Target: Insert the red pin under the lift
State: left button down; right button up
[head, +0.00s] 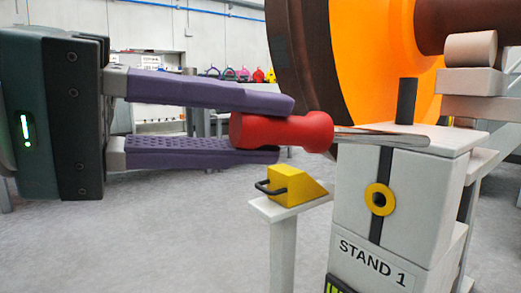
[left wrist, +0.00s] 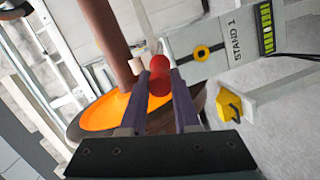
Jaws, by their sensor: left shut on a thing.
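My left gripper (head: 284,130) comes in from the left with its purple fingers shut on the red handle of the pin (head: 300,131). The pin's grey metal shaft points right, across the upper part of the white stand marked STAND 1 (head: 353,202). The shaft appears above the yellow-ringed hole (head: 379,199) in the stand's face; I cannot tell whether it touches the stand. In the left wrist view, the red handle (left wrist: 159,80) sits between the fingers, with the yellow-ringed hole (left wrist: 201,53) to its right; the shaft is hidden. My right gripper is in neither view.
A yellow wedge block (head: 295,188) with a black handle rests on a small white post left of the stand. A large orange and brown wheel (head: 368,55) with its axle (head: 462,22) is behind and above. Open grey floor lies at lower left.

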pick_arm(q)
jog(key=w+a+f+n+t+b, duration=0.1)
jog(key=f+b, duration=0.5)
jog(key=f, duration=0.1)
jog(key=w+a+f+n+t+b, duration=0.1)
jog(key=a+f+t+b, duration=0.1)
jog(key=f+b, duration=0.5)
jog(key=shift+w+t, duration=0.25)
jog(key=shift+t, duration=0.05)
jog(key=shift+a, duration=0.1)
jog(key=shift+x, duration=2.85)
jog(key=shift+f, duration=0.1)
